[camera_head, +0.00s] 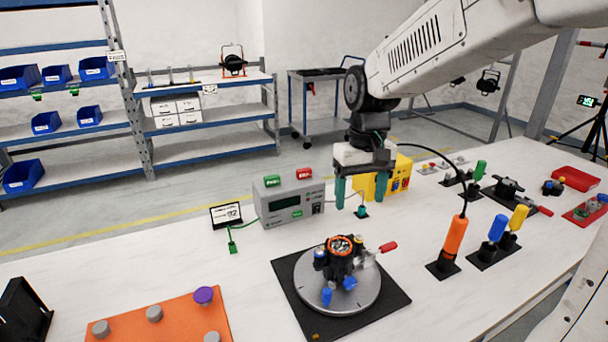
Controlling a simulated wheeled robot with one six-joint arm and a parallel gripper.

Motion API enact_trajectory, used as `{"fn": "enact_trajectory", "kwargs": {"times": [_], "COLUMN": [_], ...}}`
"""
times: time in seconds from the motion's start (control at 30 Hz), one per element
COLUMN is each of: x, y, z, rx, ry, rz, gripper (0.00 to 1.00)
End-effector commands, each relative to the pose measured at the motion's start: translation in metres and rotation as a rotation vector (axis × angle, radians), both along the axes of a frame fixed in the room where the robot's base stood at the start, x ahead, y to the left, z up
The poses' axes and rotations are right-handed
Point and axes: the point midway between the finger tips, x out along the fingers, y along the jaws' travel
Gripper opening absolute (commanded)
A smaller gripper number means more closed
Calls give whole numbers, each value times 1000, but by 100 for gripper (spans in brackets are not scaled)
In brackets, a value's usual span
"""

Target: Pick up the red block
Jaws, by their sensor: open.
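My gripper (361,190) hangs over the middle of the white table with its two teal fingers pointing down. It is open, and no object shows held between the fingers. A flat red block-like piece (575,179) lies at the far right of the table, well away from my gripper. A small red block-like piece (303,174) sits on top of the grey display box (290,203), left of my gripper. I cannot tell which of these is the red block.
An orange upright tool (455,240) and blue and yellow handles stand right. An orange board (165,320) lies front left.

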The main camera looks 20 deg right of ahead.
Motion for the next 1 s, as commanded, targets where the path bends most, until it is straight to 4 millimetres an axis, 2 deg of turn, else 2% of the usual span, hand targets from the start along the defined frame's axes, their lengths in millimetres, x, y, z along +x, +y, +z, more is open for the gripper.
{"fn": "enact_trajectory", "kwargs": {"times": [0.03,0.4,0.47,0.53,0.6,0.67,1.0], "x": [27,229,257,291,310,319,330], "y": [2,19,21,23,24,24,25], "z": [-9,-74,-77,-70,-50,-44,-73], "rx": [2,26,28,29,29,28,24], "ry": [-3,-187,-237,-314,-386,-421,-429], "rz": [7,66,75,88,96,105,115], "gripper": [71,71,71,71,71,71,71]}}
